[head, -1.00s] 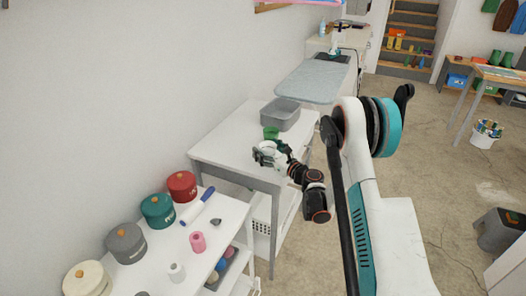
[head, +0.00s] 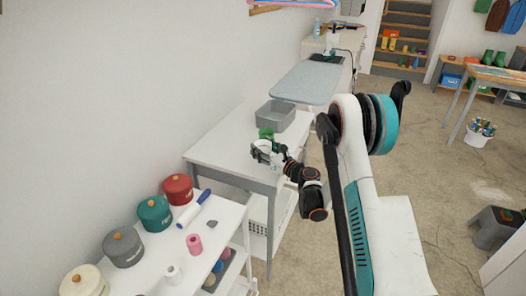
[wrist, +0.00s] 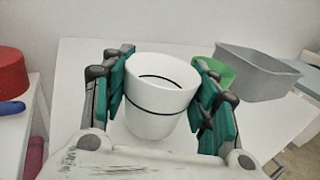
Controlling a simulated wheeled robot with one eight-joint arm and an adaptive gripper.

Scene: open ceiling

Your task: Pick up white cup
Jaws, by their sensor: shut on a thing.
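The white cup (wrist: 158,90) has a dark band around it and stands between the green finger pads of my gripper (wrist: 162,98) in the wrist view. My gripper is shut on it, with a pad against each side. In the head view, the white cup (head: 263,145) shows small at my gripper (head: 266,153), over the right side of the white table (head: 217,150). The cup looks upright. I cannot tell whether its base touches the table.
A green cup (head: 266,133) is just behind the white cup, near a grey bin (head: 275,115). A lower white cart (head: 205,245) in front bears several lidded canisters, a rolling pin (head: 194,209) and a pink roll (head: 194,244). An ironing board (head: 308,82) lies beyond.

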